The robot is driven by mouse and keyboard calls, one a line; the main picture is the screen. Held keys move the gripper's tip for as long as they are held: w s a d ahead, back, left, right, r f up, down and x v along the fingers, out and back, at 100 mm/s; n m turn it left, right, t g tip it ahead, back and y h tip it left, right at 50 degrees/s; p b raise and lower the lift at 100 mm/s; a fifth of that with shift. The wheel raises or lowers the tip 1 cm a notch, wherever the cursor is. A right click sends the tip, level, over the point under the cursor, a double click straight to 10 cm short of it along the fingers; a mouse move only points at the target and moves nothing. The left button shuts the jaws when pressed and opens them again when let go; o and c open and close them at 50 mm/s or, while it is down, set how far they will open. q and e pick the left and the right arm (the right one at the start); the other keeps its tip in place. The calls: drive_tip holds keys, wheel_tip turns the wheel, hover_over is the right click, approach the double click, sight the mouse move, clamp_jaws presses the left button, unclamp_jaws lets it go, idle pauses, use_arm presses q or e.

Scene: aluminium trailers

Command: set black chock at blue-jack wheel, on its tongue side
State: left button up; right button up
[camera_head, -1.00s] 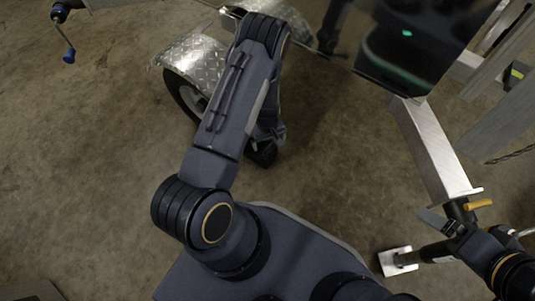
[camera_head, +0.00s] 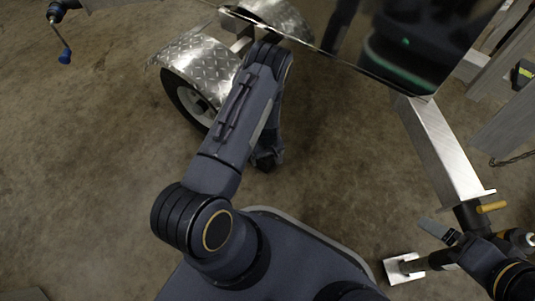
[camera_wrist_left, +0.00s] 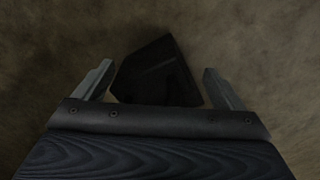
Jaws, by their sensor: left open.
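The black chock (camera_wrist_left: 158,80) lies on the concrete floor in the left wrist view, between the two fingers of my left gripper (camera_wrist_left: 157,66). The fingers are open, with a gap on each side of it. In the head view my left gripper (camera_head: 266,158) points down at the floor, right of a trailer wheel (camera_head: 188,101), mostly hidden by its own arm; I cannot make out the chock there. The wheel sits under a diamond-plate fender (camera_head: 197,62). A blue jack handle (camera_head: 66,56) shows at the upper left. My right gripper (camera_head: 440,232) is at the lower right, partly seen.
An aluminium beam (camera_head: 440,150) with a yellow handle (camera_head: 491,207) at its end runs down the right side. A metal foot plate (camera_head: 402,268) stands near the lower right. A dark glossy panel (camera_head: 350,35) overhangs the top. The floor at left is clear.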

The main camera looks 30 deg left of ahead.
use_arm(q)
drive_tip(key=shift+f, duration=0.9)
drive_tip(key=c, duration=1.8)
